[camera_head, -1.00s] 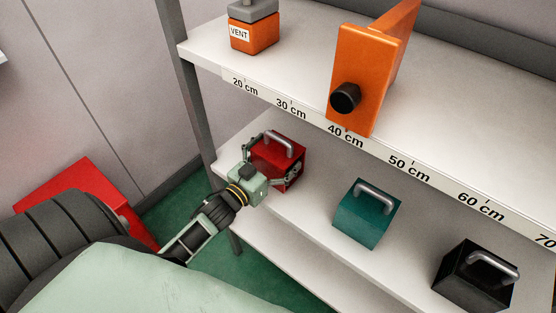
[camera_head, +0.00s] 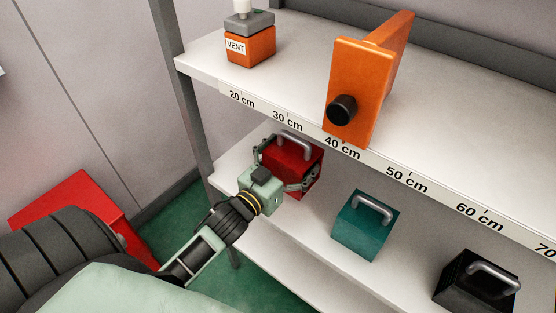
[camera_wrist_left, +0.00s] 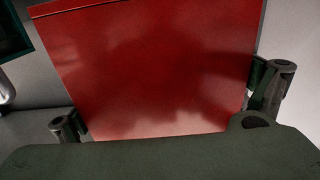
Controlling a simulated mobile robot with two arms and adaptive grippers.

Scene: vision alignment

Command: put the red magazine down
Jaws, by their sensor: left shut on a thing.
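The red magazine (camera_head: 296,160) is a red box with a grey metal handle on top. It is at the left part of the lower shelf in the head view. My left gripper (camera_head: 287,166) is shut on it, with one finger on each side. In the left wrist view the red magazine (camera_wrist_left: 155,70) fills the middle, between the two fingers. Its underside is hidden, so I cannot tell whether it touches the shelf. My right gripper is not in view.
A teal box (camera_head: 366,225) and a black box (camera_head: 475,283) stand to the right on the lower shelf (camera_head: 310,229). The upper shelf, with a centimetre scale, overhangs close above. It holds an orange block (camera_head: 365,85) and a VENT unit (camera_head: 249,45).

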